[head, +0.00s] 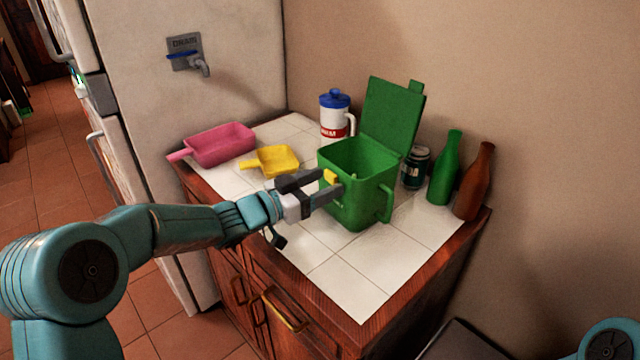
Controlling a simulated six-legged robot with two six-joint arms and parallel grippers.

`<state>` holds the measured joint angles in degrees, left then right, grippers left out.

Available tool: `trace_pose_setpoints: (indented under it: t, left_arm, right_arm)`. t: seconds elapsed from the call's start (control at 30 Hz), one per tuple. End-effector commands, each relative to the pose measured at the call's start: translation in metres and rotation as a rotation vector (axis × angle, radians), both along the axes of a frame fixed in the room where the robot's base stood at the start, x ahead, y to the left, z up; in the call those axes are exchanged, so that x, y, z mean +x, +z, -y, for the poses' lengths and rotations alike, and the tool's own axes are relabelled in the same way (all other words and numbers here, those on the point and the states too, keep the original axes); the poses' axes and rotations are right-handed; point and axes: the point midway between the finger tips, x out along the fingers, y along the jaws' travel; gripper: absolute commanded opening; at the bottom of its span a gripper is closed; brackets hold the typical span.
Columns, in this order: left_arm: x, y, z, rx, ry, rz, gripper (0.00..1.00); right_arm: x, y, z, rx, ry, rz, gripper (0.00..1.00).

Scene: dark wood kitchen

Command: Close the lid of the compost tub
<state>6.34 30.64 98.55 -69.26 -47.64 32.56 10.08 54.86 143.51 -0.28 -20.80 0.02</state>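The green compost tub (350,209) stands on the white tiled counter top. Its lid (391,117) is open, standing up and leaning slightly back at the tub's rear edge. A small yellow tab (330,177) shows at the tub's front left rim, and a green handle (386,203) on its right side. My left gripper (333,181) is at the tub's front left side, close to the yellow tab, with its two dark fingers apart. Whether the fingers touch the tub is unclear. My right gripper is out of view.
A pink scoop (222,145) and a yellow scoop (277,160) lie left of the tub. A blue-lidded white jug (336,115) stands behind. A dark can (415,168), green bottle (444,170) and brown bottle (474,184) stand close on the right. The front tiles are clear.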

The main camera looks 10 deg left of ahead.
Motion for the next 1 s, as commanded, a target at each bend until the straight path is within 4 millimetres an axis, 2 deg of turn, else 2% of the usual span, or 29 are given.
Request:
trace_pose_setpoints:
  t: [0.17,0.27,0.7,0.83,1.0]
  left_arm:
    - [-0.002,0.0,-0.002,0.001,0.001,0.001,0.64]
    - [-0.01,0.0,-0.01,0.001,0.002,0.001,0.64]
    - [-0.094,0.0,-0.082,0.001,0.005,0.001,0.64]
    - [-0.111,0.0,-0.096,0.001,0.003,-0.001,0.64]
    - [-0.123,0.0,-0.105,0.001,0.001,-0.001,0.64]
  right_arm:
    - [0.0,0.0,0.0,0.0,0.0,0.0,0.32]
    - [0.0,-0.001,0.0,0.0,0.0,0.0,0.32]
    - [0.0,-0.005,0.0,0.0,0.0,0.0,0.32]
    - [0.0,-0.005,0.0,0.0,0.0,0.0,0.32]
    - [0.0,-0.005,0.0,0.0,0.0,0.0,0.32]
